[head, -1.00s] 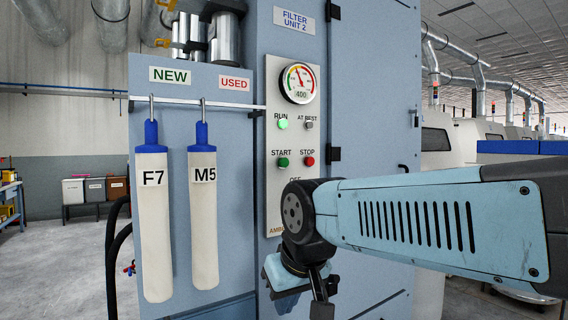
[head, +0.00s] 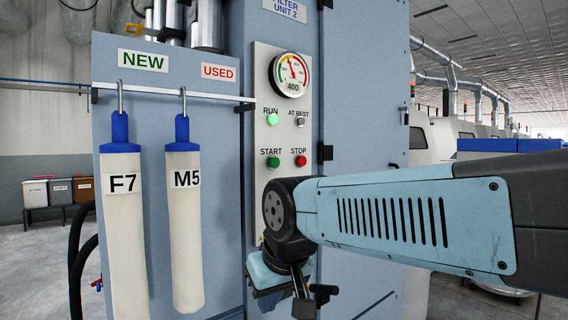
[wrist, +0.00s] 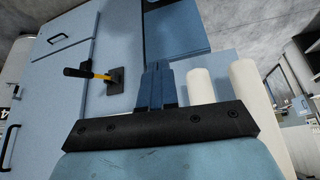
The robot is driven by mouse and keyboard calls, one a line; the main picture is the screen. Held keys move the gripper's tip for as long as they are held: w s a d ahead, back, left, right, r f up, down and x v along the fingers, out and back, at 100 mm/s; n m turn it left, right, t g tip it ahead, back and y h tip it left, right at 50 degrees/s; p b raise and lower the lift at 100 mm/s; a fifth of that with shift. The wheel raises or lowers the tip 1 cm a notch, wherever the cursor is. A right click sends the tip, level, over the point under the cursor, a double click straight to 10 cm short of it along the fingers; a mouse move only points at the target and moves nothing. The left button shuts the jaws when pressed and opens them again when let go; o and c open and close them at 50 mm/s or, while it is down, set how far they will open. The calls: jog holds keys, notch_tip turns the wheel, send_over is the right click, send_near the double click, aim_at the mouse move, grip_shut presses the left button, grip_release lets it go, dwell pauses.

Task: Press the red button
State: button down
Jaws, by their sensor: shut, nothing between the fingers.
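The red button (head: 300,161) sits under the STOP label on the pale control panel (head: 262,100) of the blue filter cabinet in the head view. The green START button (head: 274,162) is to its left. Nothing touches the red button. The red button cannot be made out in the wrist view.
Two white filter sleeves, F7 (head: 124,230) and M5 (head: 185,230), hang from a rail left of the panel. A gauge (head: 290,76), a lit green RUN lamp (head: 272,119) and a dark AT REST lamp (head: 300,122) are above the buttons. A yellow-and-black handle (wrist: 96,74) shows in the wrist view.

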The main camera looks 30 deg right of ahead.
aim_at(301, 161)
jog(key=w+d+r+m+t, duration=0.1)
jog(key=w+d+r+t, duration=0.1)
jog(key=w+d+r, duration=0.55)
jog(key=w+d+r+m+h, duration=0.1)
jog(key=w+d+r, duration=0.3)
jog(key=d, duration=0.5)
jog(key=w+d+r+m+t+h, duration=0.1)
jog(key=w+d+r, duration=0.3)
jog(key=w+d, duration=0.3)
jog(key=w+d+r+m+t+h, duration=0.1)
jog(key=w+d+r, duration=0.4)
jog(key=d, duration=0.6)
jog(key=shift+w+h, duration=0.6)
jog(key=shift+w, duration=0.15)
jog(key=w+a, duration=0.1)
jog(key=w, duration=0.7)
jog(key=shift+w, duration=0.35)
jog(key=shift+w+a, duration=0.15)
